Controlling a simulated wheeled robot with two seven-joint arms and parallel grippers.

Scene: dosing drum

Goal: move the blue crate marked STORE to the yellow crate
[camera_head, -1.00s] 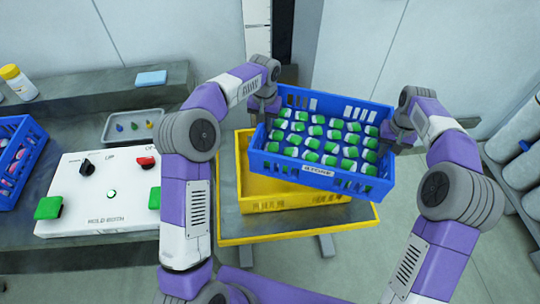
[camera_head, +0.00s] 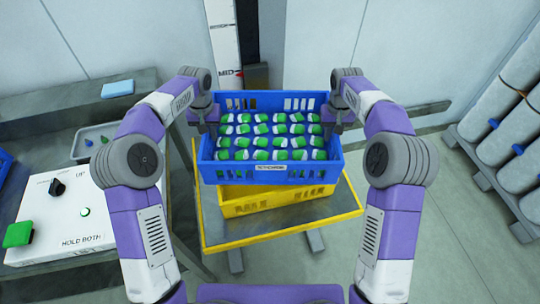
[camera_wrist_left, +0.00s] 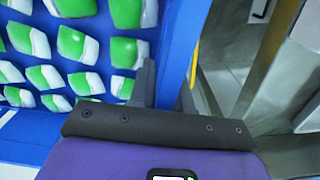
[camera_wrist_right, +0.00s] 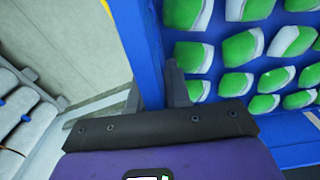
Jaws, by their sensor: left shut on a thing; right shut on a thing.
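The blue crate (camera_head: 270,170) holds rows of green-and-white pieces and has a small white label on its front wall, too small to read. It is above the yellow crate (camera_head: 275,203), which stands on a grey table with a yellow edge and is largely hidden by it. My left gripper (camera_head: 208,122) is shut on the blue crate's left wall. My right gripper (camera_head: 336,118) is shut on its right wall. The wrist views show the fingers astride the blue walls, at the left gripper (camera_wrist_left: 165,85) and the right gripper (camera_wrist_right: 155,88). Whether the crates touch cannot be told.
A white panel (camera_head: 75,215) with a green button and black knob stands on the bench at left. A small grey tray (camera_head: 95,138) and a light blue block (camera_head: 117,88) lie behind it. Grey cylinders (camera_head: 505,130) stand at far right. Floor is clear right of the table.

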